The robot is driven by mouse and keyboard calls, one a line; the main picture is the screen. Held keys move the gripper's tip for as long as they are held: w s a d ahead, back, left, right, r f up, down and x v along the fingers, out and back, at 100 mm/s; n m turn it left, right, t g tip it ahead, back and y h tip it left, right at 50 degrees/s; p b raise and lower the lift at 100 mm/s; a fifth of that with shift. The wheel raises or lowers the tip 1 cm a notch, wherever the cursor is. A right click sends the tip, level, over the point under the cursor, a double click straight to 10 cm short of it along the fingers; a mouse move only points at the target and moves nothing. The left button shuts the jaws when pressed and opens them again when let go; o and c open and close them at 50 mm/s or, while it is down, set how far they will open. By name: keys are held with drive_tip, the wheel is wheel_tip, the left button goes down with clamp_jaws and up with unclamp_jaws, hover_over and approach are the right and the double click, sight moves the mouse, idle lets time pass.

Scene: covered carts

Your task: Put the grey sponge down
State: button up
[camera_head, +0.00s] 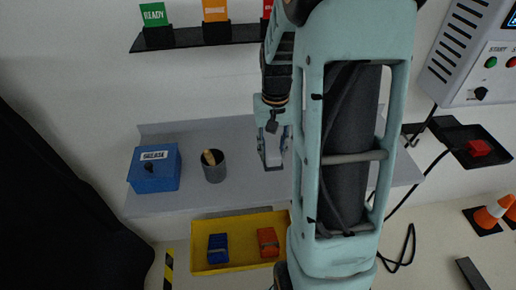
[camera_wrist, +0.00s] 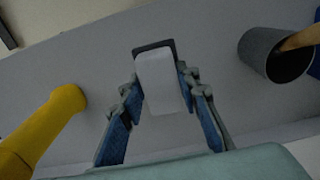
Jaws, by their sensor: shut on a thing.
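The grey sponge (camera_wrist: 162,84) is a pale block with a dark edge at its far end. In the wrist view it sits between the two blue-padded fingers of my gripper (camera_wrist: 162,98), which is shut on it. In the head view my gripper (camera_head: 273,156) points down over the grey shelf (camera_head: 240,178), right of the dark grey cup. The sponge is hard to make out there, and I cannot tell whether it touches the shelf.
A blue GREASE box (camera_head: 154,170) and a grey cup (camera_head: 215,172) holding a wooden-handled thing stand on the shelf. A yellow cylinder (camera_wrist: 42,128) shows in the wrist view. A yellow tray (camera_head: 235,262) below holds blue and orange things. My arm hides the shelf's right part.

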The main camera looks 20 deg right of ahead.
sight(268, 152)
drive_tip(key=w+f+b, duration=0.1)
drive_tip(key=w+f, duration=0.1)
drive_tip(key=f, duration=0.1)
drive_tip(key=shift+w, duration=0.25)
drive_tip(key=shift+w+f+b, duration=0.15)
drive_tip(key=shift+f+b, duration=0.5)
drive_tip(key=shift+f, duration=0.25)
drive_tip(key=shift+w+f+b, duration=0.1)
drive_tip(key=shift+f+b, duration=0.5)
drive_tip(key=shift+f, duration=0.25)
drive_tip(key=shift+f, duration=0.1)
drive_tip(key=o, duration=1.1)
wheel_tip(268, 152, up, 12)
drive_tip(key=shift+r, duration=0.15)
